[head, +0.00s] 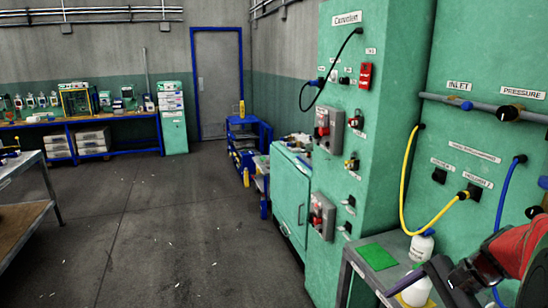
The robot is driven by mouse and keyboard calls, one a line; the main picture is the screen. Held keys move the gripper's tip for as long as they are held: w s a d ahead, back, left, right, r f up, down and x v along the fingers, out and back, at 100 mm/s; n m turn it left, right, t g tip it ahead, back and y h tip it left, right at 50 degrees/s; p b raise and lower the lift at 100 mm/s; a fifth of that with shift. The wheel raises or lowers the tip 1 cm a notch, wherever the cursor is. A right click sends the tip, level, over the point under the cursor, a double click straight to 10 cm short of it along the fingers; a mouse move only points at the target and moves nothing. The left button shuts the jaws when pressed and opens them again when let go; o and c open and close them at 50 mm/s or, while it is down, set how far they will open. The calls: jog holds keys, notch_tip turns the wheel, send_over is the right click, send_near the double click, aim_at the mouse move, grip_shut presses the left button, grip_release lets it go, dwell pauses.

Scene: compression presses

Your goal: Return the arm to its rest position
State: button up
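My arm comes in at the lower right, with a red link and black joints. At its end, a dark block and a slim purple-grey part, which looks like my gripper (408,284), reach left over the edge of a small table (352,277). Its fingertips are not clear, so I cannot tell whether it is open or shut. No held object can be made out. A white bottle (421,246) stands just behind it, and another white shape shows below it, partly covered.
A green press cabinet (375,120) with switches fills the right. A yellow hose (405,190) and a blue hose (505,195) hang on the panel near my arm. A green pad (377,256) lies on the small table. The floor (160,230) at left centre is clear.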

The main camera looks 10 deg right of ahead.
jog(key=s+a+r+n+t+h, duration=0.1)
jog(key=s+a+r+n+h, duration=0.2)
jog(key=s+a+n, duration=0.2)
jog(key=s+a+r+n+t+h, duration=0.1)
jog(key=s+a+r+n+h, duration=0.2)
jog(key=a+n, duration=0.8)
jog(key=shift+s+a+r+t, duration=0.3)
jog(key=shift+s+a+r, duration=0.1)
jog(key=shift+s+a, duration=1.15)
jog(key=shift+w+a, duration=0.1)
jog(key=shift+w, duration=0.1)
